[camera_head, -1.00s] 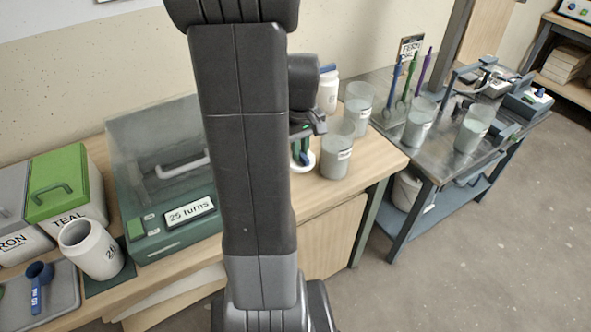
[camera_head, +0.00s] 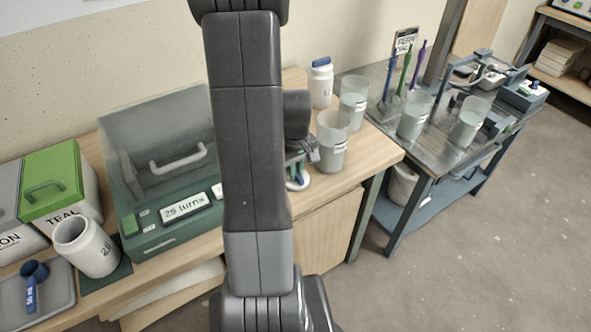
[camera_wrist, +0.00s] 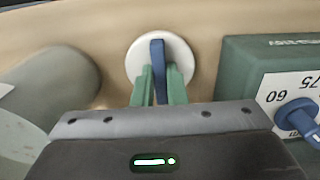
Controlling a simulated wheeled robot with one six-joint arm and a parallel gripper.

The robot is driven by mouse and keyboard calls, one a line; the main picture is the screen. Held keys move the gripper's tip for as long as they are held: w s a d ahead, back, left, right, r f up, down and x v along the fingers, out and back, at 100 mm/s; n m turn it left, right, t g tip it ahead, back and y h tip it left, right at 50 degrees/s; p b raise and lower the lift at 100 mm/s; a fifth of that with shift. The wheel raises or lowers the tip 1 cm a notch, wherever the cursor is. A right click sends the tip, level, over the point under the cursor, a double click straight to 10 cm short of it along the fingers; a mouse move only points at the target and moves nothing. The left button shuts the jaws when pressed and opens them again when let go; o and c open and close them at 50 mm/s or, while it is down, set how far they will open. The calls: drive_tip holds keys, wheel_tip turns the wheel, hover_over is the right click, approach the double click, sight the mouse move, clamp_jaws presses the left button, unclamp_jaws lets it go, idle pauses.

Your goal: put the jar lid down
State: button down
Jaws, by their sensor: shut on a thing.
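The jar lid (camera_wrist: 135,60) is a white disc with an upright blue grip, seen in the wrist view. My gripper (camera_wrist: 158,88) is shut on the blue grip with its two green fingers. In the head view, my gripper (camera_head: 297,172) is partly behind my arm, and the lid's white edge (camera_head: 301,185) shows below it, over the right part of the wooden bench (camera_head: 350,190). I cannot tell whether the lid touches the bench.
A clear cup (camera_head: 332,150) stands just right of my gripper, with another cup (camera_head: 353,100) and a blue-capped jar (camera_head: 320,85) behind. A green box with a dial (camera_wrist: 285,90) is close at right in the wrist view. The bench's front edge is near.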

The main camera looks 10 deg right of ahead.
drive_tip(key=shift+f, duration=0.2)
drive_tip(key=c, duration=1.5)
unclamp_jaws()
drive_tip(key=shift+o, duration=0.2)
wheel_tip(320, 180, up, 12)
drive_tip(key=p, duration=0.1)
drive_tip(key=shift+r, duration=0.2)
drive_tip(key=shift+f, duration=0.1)
wheel_tip(320, 180, down, 13)
drive_tip(key=shift+r+b, duration=0.1)
drive_tip(key=shift+b, duration=0.75)
drive_tip(key=shift+r+p, duration=0.45)
drive_tip(key=shift+r, duration=1.6)
drive_tip(key=shift+f, duration=0.1)
